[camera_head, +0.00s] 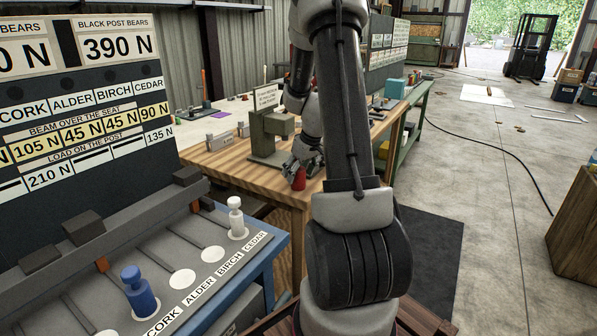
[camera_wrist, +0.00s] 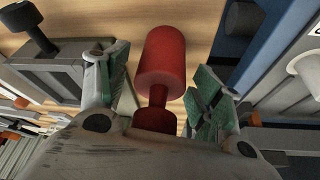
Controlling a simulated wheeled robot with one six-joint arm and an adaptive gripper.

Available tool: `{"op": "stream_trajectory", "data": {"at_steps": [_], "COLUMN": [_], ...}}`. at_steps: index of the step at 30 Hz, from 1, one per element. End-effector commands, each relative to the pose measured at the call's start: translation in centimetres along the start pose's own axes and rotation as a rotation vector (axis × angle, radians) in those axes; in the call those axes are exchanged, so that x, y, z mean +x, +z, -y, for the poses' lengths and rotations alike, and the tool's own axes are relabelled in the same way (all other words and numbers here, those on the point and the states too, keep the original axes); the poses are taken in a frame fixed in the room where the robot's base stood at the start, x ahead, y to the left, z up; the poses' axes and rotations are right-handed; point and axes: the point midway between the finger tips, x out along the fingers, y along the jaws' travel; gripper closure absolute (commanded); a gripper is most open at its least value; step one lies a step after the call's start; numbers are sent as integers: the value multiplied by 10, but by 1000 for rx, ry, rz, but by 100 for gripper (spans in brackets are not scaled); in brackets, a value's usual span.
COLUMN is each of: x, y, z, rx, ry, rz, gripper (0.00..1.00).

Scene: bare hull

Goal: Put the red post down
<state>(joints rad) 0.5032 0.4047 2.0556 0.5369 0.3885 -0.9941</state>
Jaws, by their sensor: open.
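The red post (camera_wrist: 161,62) is between the two green-padded fingers of my gripper (camera_wrist: 160,85) in the wrist view. The fingers stand apart, with a visible gap on the right side of the post. In the head view the red post (camera_head: 299,180) is at the front part of the wooden table, just below my gripper (camera_head: 303,165). My arm hides part of the area behind it. I cannot tell from these frames whether the post's base fully touches the wood.
A grey-green press-like stand (camera_head: 268,135) is close to the left of my gripper on the wooden table (camera_head: 212,160). A blue bench (camera_head: 262,262) at left bears a blue post (camera_head: 138,290) and a white post (camera_head: 236,218). A lettered dark board (camera_head: 75,110) rises behind it.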

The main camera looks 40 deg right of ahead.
Motion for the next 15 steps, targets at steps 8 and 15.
{"op": "stream_trajectory", "data": {"at_steps": [8,15], "x": [-31,-86], "y": [-2,-2], "z": [0,-1], "rx": [-1,-1], "ry": [3,3], "rz": [-4,-4], "gripper": [34,34]}}
